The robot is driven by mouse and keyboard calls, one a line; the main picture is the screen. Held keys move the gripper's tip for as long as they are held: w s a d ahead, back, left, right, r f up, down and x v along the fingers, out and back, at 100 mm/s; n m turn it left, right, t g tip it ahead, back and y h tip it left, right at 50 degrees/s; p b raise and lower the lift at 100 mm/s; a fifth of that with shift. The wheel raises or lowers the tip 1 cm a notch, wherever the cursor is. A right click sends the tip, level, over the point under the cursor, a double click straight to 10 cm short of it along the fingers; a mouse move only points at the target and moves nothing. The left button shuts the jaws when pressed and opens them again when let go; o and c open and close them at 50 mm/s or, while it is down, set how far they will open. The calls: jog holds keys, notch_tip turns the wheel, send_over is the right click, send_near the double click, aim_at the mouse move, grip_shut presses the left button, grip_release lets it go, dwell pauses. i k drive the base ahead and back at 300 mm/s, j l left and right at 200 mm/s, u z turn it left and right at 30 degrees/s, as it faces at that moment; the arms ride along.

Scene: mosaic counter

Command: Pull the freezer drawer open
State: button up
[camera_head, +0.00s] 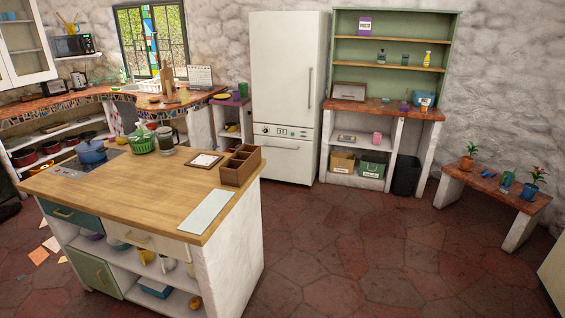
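A tall white fridge (288,75) stands against the back wall, slightly right of the picture's middle. Its upper door is shut and has a long vertical handle on the right side. Below that door is a strip with a small control panel. The freezer drawer (285,164) is the lower front of the fridge, with a horizontal handle (280,147) near its top. The drawer looks shut, flush with the fridge body. My gripper is not in view.
A wooden-topped island (125,188) fills the left foreground, its right end short of the fridge. A green-backed shelf unit (397,22) stands right of the fridge, with a dark bin (406,175) at its foot. A low bench (500,193) is at right. The stone floor (340,235) before the fridge is clear.

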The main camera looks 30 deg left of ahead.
aim_at(288, 160)
jog(key=i+j+u, duration=0.4)
jog(key=i+u, duration=0.15)
jog(key=i, duration=0.15)
jog(key=i+j+u, duration=0.1)
jog(key=i+u, duration=0.35)
jog(key=i, duration=3.55)
jog(key=i+u, duration=0.1)
jog(key=i, duration=2.05)
jog(key=l, duration=0.1)
